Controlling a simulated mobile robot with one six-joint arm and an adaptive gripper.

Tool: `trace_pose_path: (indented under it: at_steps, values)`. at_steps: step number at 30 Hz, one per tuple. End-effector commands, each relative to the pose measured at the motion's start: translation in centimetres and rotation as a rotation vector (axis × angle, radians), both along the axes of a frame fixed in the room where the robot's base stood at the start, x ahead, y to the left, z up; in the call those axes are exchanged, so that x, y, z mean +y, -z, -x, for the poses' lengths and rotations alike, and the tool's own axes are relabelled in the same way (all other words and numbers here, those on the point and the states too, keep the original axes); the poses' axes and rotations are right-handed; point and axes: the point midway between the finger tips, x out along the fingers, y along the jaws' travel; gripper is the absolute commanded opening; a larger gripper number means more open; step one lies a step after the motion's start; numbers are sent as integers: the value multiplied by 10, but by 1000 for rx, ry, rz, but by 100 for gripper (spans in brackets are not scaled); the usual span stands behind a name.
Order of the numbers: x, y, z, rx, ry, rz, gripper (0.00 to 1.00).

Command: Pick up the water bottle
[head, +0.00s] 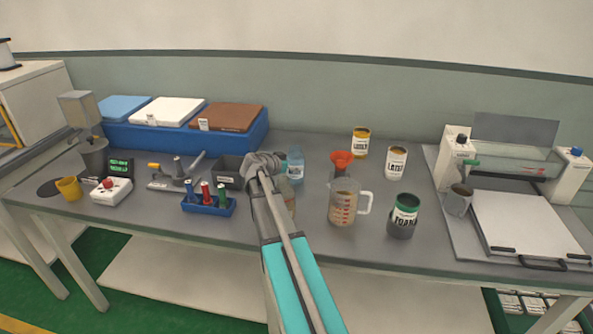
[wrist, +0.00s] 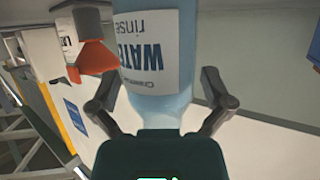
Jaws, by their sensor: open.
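The water bottle (head: 295,166) is clear blue and stands on the grey bench, just right of the end of my arm in the head view. In the wrist view the bottle (wrist: 180,95) looks upside down and fills the middle, with a white label reading "WATER rinse". My gripper (wrist: 160,78) is open, with one finger on each side of the bottle and small gaps showing. In the head view my gripper (head: 264,164) is seen from behind, its fingers hidden, beside the bottle's left side.
An orange-red funnel (head: 342,160) is close right of the bottle, with a measuring jug (head: 344,204) in front. A dark bin (head: 228,170) is left of my gripper. Labelled cans (head: 396,162) stand further right.

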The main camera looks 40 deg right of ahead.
Motion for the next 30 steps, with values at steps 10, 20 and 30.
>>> trace_pose_path:
  at_steps: [10, 20, 30]
  values:
    - [-12, 5, -2, 0, -1, 0, 100]
    - [-12, 5, -2, 1, -1, 0, 100]
    - [-11, 5, -2, 1, -1, 0, 50]
